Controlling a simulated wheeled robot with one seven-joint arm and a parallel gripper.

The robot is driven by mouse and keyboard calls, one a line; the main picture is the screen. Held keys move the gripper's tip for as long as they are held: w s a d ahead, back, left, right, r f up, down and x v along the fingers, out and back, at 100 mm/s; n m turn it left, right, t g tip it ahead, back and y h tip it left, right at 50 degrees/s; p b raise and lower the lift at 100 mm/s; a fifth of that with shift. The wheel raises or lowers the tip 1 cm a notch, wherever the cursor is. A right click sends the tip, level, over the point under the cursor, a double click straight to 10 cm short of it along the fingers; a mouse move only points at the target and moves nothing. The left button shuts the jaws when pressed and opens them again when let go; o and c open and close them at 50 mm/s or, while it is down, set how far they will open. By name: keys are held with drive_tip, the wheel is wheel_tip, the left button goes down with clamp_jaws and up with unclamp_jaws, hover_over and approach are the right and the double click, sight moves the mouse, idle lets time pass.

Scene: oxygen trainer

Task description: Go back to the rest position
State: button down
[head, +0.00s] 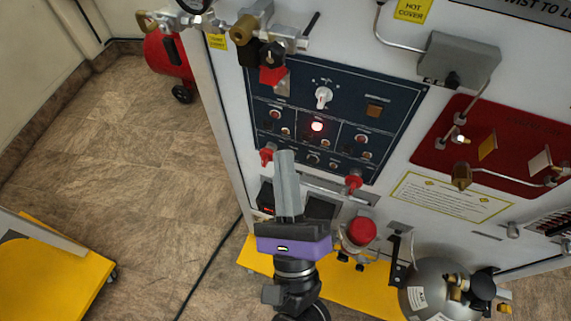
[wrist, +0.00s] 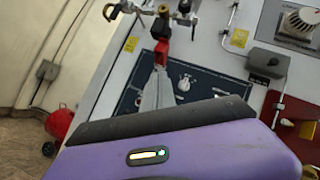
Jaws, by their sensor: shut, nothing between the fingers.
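My gripper (head: 285,156) is in the middle of the head view, with its grey fingers together and nothing between them. Its fingertips overlap the lower left of the dark blue control panel (head: 338,75) in that view; I cannot tell whether they touch it. In the wrist view, the fingers (wrist: 158,75) point up toward a red-handled valve (wrist: 161,50), and the purple gripper body hides the lower part of the panel (wrist: 205,88).
A red emergency-style button (head: 362,231) and a grey cylinder (head: 432,290) are right of my wrist. A brass valve assembly (head: 262,35) juts out at the trainer's upper left. A yellow-based cart (head: 50,285) stands at lower left. Tiled floor between is free, crossed by a black cable.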

idle(0.3)
drive_tip(key=s+d+f+n+g+h, duration=0.1)
drive_tip(key=s+d+f+n+g, duration=0.3)
drive_tip(key=s+d+n, duration=0.6)
drive_tip(key=s+d+f+n+g+h, duration=0.2)
drive_tip(key=s+d+f+n+g, duration=0.3)
drive_tip(key=s+d+n, duration=0.5)
drive_tip(key=s+f+n, duration=0.2)
drive_tip(key=s+n, duration=0.1)
drive_tip(key=n, duration=0.3)
drive_tip(key=shift+d, duration=0.15)
idle(0.9)
